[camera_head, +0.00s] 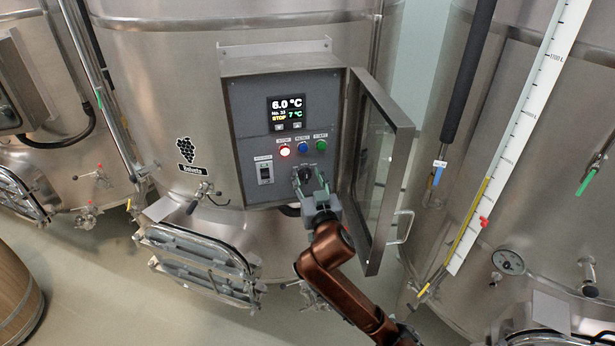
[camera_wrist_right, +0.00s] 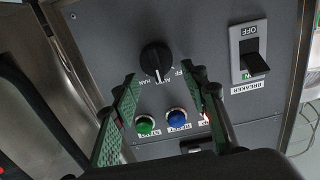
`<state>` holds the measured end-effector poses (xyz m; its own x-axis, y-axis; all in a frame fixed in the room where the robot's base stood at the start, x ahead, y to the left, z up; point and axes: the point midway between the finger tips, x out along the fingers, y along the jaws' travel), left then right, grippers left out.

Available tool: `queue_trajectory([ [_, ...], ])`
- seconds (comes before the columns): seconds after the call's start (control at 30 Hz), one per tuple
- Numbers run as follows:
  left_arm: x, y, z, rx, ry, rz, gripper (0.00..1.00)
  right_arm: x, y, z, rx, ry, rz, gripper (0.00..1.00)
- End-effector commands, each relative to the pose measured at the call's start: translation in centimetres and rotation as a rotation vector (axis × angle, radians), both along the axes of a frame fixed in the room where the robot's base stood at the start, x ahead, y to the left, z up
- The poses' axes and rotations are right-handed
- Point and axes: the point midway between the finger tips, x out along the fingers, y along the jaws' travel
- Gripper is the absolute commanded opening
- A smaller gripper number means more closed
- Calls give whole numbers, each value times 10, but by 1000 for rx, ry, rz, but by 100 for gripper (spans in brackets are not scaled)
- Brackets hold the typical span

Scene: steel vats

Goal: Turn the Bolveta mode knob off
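The mode knob (camera_wrist_right: 156,58) is black and round with a pale pointer mark, on the grey control panel of the vat labelled Bolveta (camera_head: 191,169). In the wrist view the panel appears upside down, and the pointer mark faces the picture's bottom, toward the buttons. Lettering around the knob is partly hidden. In the head view the knob (camera_head: 305,173) shows between the green fingers. My right gripper (camera_head: 309,178) is open, one finger on each side of the knob. In the wrist view its fingertips (camera_wrist_right: 158,76) appear apart from the knob; contact is unclear. My left gripper is not in view.
The panel's glazed door (camera_head: 384,170) stands open just right of my right arm. A breaker switch (camera_head: 265,172) is left of the knob. Red (camera_head: 285,151), blue (camera_head: 303,147) and green (camera_head: 321,145) buttons sit above it, under the display (camera_head: 286,112) reading 6.0 °C and STOP.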

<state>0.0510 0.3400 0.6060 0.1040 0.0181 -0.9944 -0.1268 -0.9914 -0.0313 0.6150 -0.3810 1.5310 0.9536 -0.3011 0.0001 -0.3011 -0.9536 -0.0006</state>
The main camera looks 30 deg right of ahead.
Motion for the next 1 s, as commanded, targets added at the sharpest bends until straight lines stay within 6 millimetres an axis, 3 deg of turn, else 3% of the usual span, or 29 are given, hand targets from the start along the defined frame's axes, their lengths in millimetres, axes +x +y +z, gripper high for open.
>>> queue_trajectory([
  [0.53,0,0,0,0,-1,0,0,0,0,0,0,0,0,1],
  [1.0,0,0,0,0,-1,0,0,1,3,0,-127,41,0,1],
])
